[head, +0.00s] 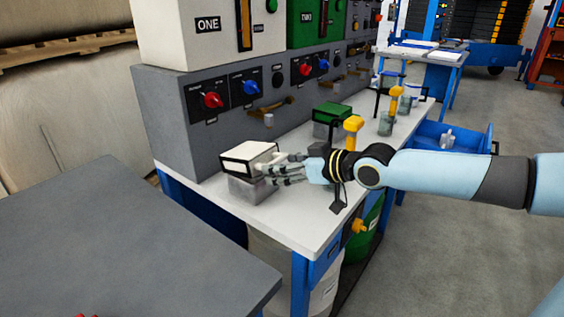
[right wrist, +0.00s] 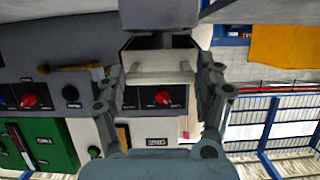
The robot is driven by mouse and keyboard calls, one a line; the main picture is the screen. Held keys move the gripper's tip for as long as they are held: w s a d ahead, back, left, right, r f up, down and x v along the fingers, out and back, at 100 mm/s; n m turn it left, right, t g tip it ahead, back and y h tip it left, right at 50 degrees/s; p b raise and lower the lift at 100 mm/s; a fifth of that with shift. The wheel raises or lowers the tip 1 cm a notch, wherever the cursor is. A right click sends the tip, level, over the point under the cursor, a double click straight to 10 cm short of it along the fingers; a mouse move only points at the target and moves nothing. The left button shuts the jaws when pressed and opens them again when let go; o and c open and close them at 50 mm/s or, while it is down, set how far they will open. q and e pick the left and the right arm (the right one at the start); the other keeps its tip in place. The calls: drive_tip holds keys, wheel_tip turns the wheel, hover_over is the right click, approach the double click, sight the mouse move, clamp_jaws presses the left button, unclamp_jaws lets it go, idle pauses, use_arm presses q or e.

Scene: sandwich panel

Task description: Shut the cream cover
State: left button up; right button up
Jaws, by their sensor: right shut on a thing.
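The cream cover (head: 246,152) sits over a small grey box (head: 250,188) on the near part of the white bench top. It has dark edges. My right gripper (head: 279,170) reaches in from the right and is shut on the cover's right side. In the right wrist view the cream cover (right wrist: 158,76) lies between the two fingers of the right gripper (right wrist: 163,88), with the grey box (right wrist: 158,14) above it in the picture. I cannot tell whether the cover is fully down on the box. My left gripper is out of view.
A grey panel (head: 180,120) with red and blue knobs rises behind.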

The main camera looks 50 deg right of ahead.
drive_tip(key=shift+s+f+b, duration=0.25)
drive_tip(key=shift+f+b, duration=0.4)
drive_tip(key=shift+f, duration=0.5)
drive_tip(key=o, duration=1.3)
drive_tip(key=shift+w, duration=0.1)
drive_tip(key=o, duration=0.5)
drive_tip(key=shift+w, duration=0.2)
drive_tip(key=shift+s, duration=0.1)
